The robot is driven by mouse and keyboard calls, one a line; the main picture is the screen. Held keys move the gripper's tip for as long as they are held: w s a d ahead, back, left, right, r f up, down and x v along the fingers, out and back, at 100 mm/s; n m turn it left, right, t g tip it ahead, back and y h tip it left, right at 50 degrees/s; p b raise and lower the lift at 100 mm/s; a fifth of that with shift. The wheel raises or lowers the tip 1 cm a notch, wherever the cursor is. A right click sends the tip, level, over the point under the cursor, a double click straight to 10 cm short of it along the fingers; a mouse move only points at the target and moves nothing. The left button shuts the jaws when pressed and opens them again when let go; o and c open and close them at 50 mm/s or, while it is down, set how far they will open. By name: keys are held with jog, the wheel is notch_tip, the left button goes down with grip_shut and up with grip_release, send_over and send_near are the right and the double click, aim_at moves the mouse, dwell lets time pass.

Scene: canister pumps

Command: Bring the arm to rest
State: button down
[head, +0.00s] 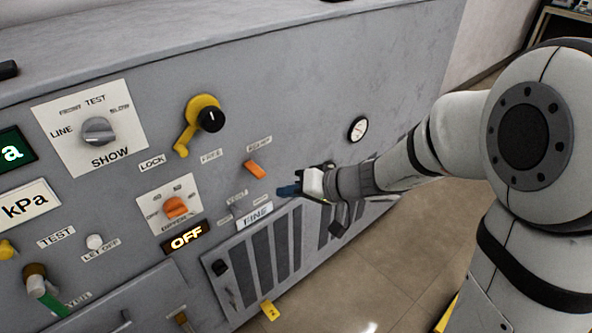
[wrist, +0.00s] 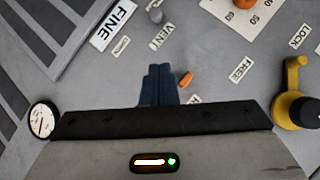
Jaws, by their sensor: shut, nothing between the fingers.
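My gripper (head: 290,189) is at the end of my arm, which reaches in from the right in the head view. It is in front of the grey panel (head: 330,75), close to the orange switch (head: 256,168). In the wrist view my gripper's blue fingers (wrist: 158,70) are together with nothing between them. The orange switch (wrist: 185,79) shows just beside the fingertips there. I cannot tell the exact gap between the fingers and the panel.
The panel carries a yellow lever (head: 184,140) with a black knob, a grey SHOW dial (head: 97,130), an orange dial (head: 175,207) above a lit OFF display (head: 187,237), and a round gauge (head: 357,129). Dark vents (head: 275,250) lie below my gripper. Tiled floor (head: 390,270) is open at lower right.

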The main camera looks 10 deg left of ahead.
jog(key=s+d+r+m+h+p, duration=0.1)
jog(key=s+d+r+h+p, duration=0.3)
jog(key=d, duration=0.4)
jog(key=s+d+r+m+h+p, duration=0.1)
jog(key=s+d+r+h+p, duration=0.2)
jog(key=d, duration=0.5)
jog(key=s+d+r+m+h+p, duration=0.2)
jog(key=s+d+r+h+p, duration=0.2)
jog(key=s+d+r+p, duration=0.2)
jog(key=s+d+r, duration=0.1)
jog(key=d+r, duration=0.1)
jog(key=d, duration=0.1)
jog(key=shift+r+g+h, duration=0.3)
jog(key=shift+r, duration=0.05)
